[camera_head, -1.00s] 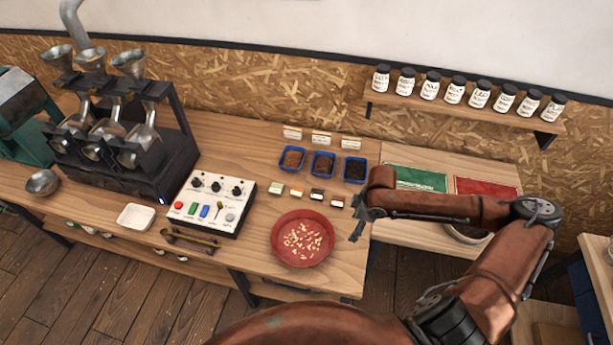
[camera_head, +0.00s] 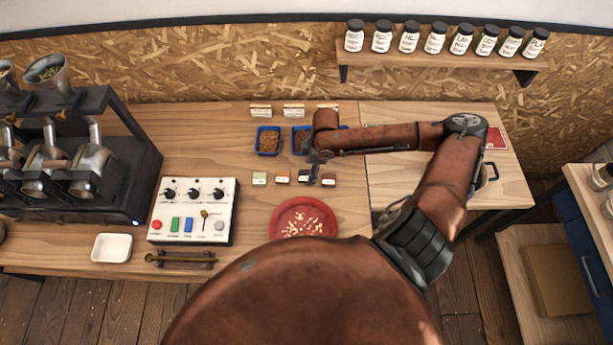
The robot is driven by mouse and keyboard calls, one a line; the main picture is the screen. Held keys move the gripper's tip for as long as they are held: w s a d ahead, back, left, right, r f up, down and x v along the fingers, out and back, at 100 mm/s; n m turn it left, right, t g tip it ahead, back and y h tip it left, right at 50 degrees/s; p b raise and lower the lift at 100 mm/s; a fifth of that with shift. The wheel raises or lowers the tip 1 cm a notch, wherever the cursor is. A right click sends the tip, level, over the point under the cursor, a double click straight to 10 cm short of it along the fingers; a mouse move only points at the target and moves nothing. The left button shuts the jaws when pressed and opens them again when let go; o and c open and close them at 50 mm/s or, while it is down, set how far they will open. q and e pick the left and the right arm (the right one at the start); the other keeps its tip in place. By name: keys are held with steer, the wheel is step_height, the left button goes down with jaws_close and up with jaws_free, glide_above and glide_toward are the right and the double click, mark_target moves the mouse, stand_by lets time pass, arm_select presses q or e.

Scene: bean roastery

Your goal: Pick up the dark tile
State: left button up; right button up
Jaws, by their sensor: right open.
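A row of small tiles lies on the wooden bench: a pale green tile (camera_head: 259,178), an orange tile (camera_head: 282,177), a dark tile (camera_head: 303,176) and a dark reddish-brown tile (camera_head: 328,180). My right gripper (camera_head: 313,178) is open, pointing down over the row between the dark tile and the reddish-brown one. Its fingers partly cover the dark tile's right side. I cannot tell whether they touch it. My left gripper is not in view.
A red bowl (camera_head: 303,217) of pale beans stands just in front of the tiles. Blue trays, one at the left (camera_head: 268,141), stand behind, partly hidden by my arm. A control box (camera_head: 193,211) is at the left. A jar shelf (camera_head: 440,62) hangs above.

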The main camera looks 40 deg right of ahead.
mark_target(306, 175)
steer(key=w+f, duration=0.2)
steer(key=f, duration=0.1)
steer(key=shift+w+a+f, duration=0.3)
steer(key=shift+a, duration=0.1)
steer(key=shift+f, duration=0.25)
steer(key=shift+s, duration=0.2)
steer(key=shift+s+r, duration=0.25)
steer(key=shift+s, duration=0.2)
steer(key=shift+w+f, duration=0.1)
steer(key=shift+w, duration=0.15)
steer(key=shift+c, duration=0.8)
steer(key=shift+w+f, duration=0.1)
steer(key=shift+w, duration=0.05)
steer(key=shift+c, duration=0.7)
steer(key=shift+s, duration=0.2)
steer(key=c, duration=0.9)
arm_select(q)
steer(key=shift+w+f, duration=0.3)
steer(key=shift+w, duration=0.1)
arm_select(e)
steer(key=shift+c, duration=0.3)
